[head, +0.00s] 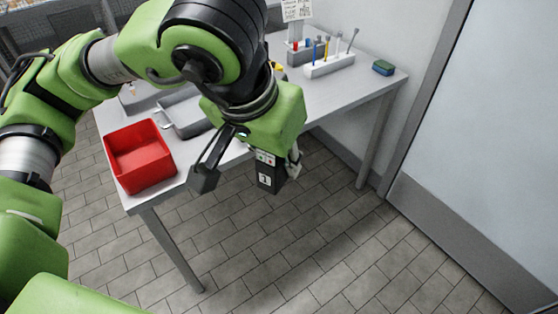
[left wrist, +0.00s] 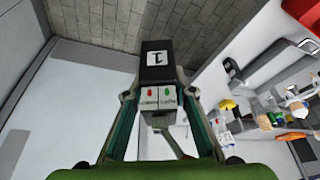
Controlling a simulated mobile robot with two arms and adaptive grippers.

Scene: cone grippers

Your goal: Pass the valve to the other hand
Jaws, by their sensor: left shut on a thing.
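The valve (head: 266,182) is a black block marked "1" with a white panel carrying a red and a green dot. It hangs over the floor, in front of the table. My left gripper (head: 282,162) points down and is shut on it. In the left wrist view, the two fingers of the gripper (left wrist: 157,98) lie on either side of the panel, and the valve's black end (left wrist: 158,62) sticks out beyond them. A grey lever-like part (left wrist: 172,143) shows below the panel. My right gripper shows in neither view.
A light table (head: 340,95) stands behind the gripper. A red bin (head: 140,158) sits at its near left corner, beside a grey tray (head: 180,116). A rack with tools (head: 330,66) and a green-blue sponge (head: 383,67) are at the back. The floor (head: 290,240) in front is clear.

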